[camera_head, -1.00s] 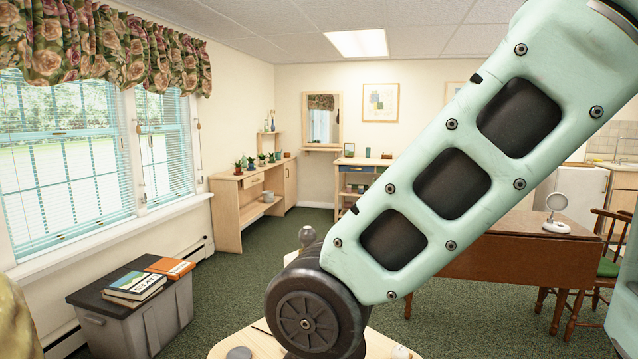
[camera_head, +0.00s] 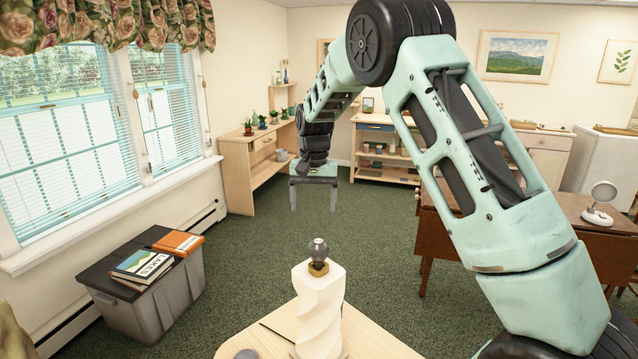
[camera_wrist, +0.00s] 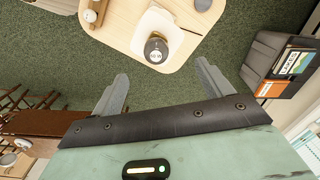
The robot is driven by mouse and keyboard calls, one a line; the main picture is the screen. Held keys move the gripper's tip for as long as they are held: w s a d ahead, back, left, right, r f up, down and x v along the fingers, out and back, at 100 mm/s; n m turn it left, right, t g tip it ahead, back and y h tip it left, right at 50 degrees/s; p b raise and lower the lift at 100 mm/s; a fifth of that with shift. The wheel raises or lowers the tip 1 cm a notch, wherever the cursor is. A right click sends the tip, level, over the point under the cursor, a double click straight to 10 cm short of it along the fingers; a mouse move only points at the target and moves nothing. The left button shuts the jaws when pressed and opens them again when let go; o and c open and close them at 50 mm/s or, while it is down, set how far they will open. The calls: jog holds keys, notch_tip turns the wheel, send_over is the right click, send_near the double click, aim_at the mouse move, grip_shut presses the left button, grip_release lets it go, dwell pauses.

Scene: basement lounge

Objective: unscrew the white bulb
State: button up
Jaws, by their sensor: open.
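The bulb (camera_head: 319,251) looks dark grey rather than white in the head view. It stands upright in a brass-coloured socket (camera_head: 318,269) on a white twisted lamp base (camera_head: 319,310). In the wrist view the bulb (camera_wrist: 157,48) is seen from its top end, with a small pale marking. My gripper (camera_head: 315,206) is open and empty, with its fingers pointing down. It hangs above and apart from the bulb, seemingly beyond it. In the wrist view the bulb lies ahead of the open fingertips (camera_wrist: 162,69), roughly centred between them.
The lamp stands on a small light wooden table (camera_head: 270,335) with a grey disc (camera_head: 247,354) on it. A lidded grey bin (camera_head: 150,300) with books stands at left. A brown table (camera_head: 455,240) stands at right. Green carpet lies open between.

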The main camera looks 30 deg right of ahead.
aim_at(318, 252)
jog(key=shift+m, duration=0.3)
jog(key=f+p, duration=0.1)
jog(key=f, duration=0.4)
jog(key=d+f+p, duration=0.1)
jog(key=f+p, duration=0.1)
jog(key=f, duration=0.4)
jog(key=w+d+f+p, duration=0.1)
jog(key=f+p, duration=0.1)
jog(key=f, duration=0.4)
jog(key=shift+d, duration=0.1)
jog(key=c, duration=1)
